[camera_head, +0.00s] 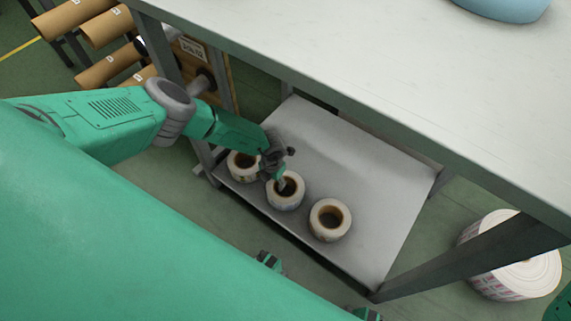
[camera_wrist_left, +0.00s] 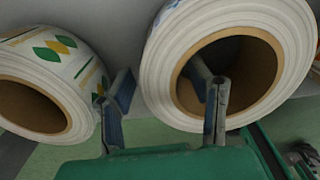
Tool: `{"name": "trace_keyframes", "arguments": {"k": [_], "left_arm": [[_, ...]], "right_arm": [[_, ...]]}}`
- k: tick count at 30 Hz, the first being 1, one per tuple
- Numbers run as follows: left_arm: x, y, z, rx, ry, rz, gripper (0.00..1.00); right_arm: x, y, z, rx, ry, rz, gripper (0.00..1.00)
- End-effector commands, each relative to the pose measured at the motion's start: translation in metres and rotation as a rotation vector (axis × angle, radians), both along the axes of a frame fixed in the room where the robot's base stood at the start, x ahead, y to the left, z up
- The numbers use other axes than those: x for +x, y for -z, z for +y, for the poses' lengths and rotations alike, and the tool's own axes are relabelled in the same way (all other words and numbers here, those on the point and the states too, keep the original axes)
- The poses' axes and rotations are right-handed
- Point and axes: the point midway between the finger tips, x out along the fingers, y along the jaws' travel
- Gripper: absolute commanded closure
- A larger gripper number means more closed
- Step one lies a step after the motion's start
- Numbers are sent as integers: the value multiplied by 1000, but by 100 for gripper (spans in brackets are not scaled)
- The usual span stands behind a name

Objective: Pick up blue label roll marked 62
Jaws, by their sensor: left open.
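Three white label rolls with brown cores lie in a row on the lower shelf (camera_head: 350,160). My left gripper (camera_head: 277,178) is open at the middle roll (camera_head: 287,203). In the left wrist view, one finger of the gripper (camera_wrist_left: 162,85) reaches into the core of this roll (camera_wrist_left: 290,30), and the other is outside it, in the gap between two rolls. A little blue print shows on its upper side; no number 62 is readable.
The third roll (camera_head: 343,227) lies to the right on the shelf. The table top (camera_head: 400,75) overhangs the shelf, with table legs (camera_head: 470,255) at its corners. A large printed roll (camera_head: 530,270) is on the floor at right. Brown rolls (camera_head: 105,65) hang at the upper left.

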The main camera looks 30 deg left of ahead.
Motion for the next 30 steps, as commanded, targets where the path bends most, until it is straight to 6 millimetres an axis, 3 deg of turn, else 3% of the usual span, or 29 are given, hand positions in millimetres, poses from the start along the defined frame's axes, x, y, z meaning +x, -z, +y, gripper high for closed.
{"name": "trace_keyframes", "arguments": {"k": [3,10,11,12,15,25,30], "left_arm": [[0,12,1,1,-2,-1,53],[0,11,1,0,-1,-1,53],[0,11,1,0,0,-1,57],[0,11,1,0,0,-1,71],[0,11,1,0,0,-1,100],[1,8,1,0,0,-2,100],[2,-15,1,0,1,-3,100]], "right_arm": [[0,8,0,0,0,0,100],[0,7,0,0,0,-1,100],[0,7,0,0,0,-1,100],[0,7,0,0,0,-1,100],[0,7,0,0,0,-1,100],[0,5,0,0,0,-1,100],[0,-10,0,0,0,0,100]]}}
